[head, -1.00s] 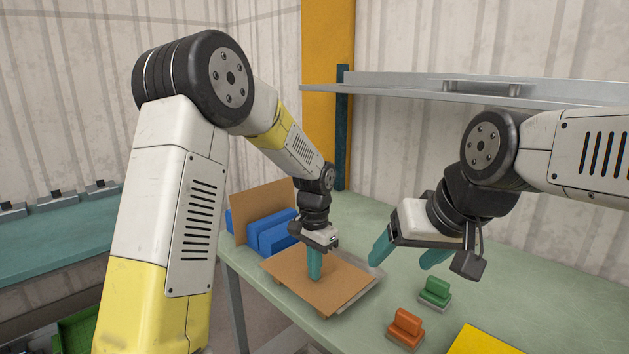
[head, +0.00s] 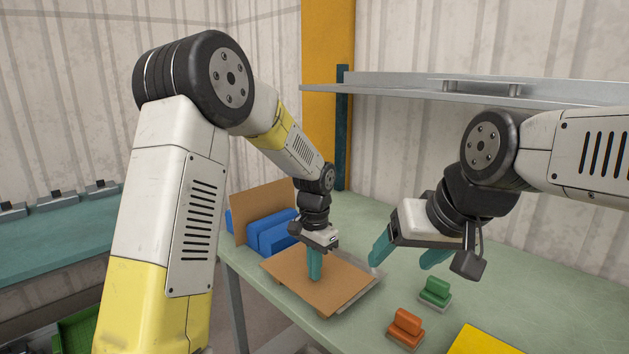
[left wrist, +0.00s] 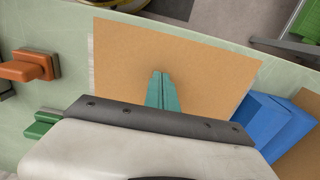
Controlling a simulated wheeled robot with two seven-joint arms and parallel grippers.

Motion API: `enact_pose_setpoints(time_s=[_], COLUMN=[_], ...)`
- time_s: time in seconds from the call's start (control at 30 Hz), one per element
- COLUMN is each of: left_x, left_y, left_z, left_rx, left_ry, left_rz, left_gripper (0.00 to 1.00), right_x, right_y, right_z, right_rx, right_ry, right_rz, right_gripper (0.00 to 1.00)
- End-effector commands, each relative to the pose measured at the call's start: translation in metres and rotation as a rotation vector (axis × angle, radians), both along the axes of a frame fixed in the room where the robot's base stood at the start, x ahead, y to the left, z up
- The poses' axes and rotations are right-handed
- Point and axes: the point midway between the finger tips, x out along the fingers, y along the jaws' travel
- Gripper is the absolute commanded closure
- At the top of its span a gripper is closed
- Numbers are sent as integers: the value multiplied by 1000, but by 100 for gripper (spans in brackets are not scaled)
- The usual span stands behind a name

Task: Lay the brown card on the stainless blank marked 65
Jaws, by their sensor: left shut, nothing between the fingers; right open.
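The brown card (head: 335,282) lies flat near the table's left edge. It also fills the middle of the left wrist view (left wrist: 205,60). A grey metal sheet (head: 357,298) shows under the card's right side; no marking on it can be read. My left gripper (head: 314,278) is shut and empty, fingers pointing down with the tips at the card's upper face. I cannot tell whether they press on it. Its fingers also show over the card in the left wrist view (left wrist: 162,78). My right gripper (head: 405,257) is open and empty above the table, right of the card.
Blue blocks (head: 270,235) and an upright brown board (head: 262,200) stand behind the card. A green-handled block (head: 435,290), an orange-handled block (head: 406,326) and a yellow item (head: 482,341) sit at right. A grey shelf (head: 480,88) hangs above the table.

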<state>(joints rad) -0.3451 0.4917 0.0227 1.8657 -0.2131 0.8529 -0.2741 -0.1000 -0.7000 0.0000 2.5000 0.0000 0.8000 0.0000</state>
Motion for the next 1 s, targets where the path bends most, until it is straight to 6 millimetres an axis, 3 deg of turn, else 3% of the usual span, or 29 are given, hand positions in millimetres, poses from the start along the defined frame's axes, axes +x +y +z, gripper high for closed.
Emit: enact_pose_setpoints(time_s=[1.0], left_x=[8], left_y=[-9], left_z=[-7], left_rx=[1], left_ry=[1], left_rz=[-1], left_gripper=[100], right_x=[0], right_y=[0], right_z=[0], right_rx=[0], right_ry=[0], right_rz=[0], right_gripper=[28])
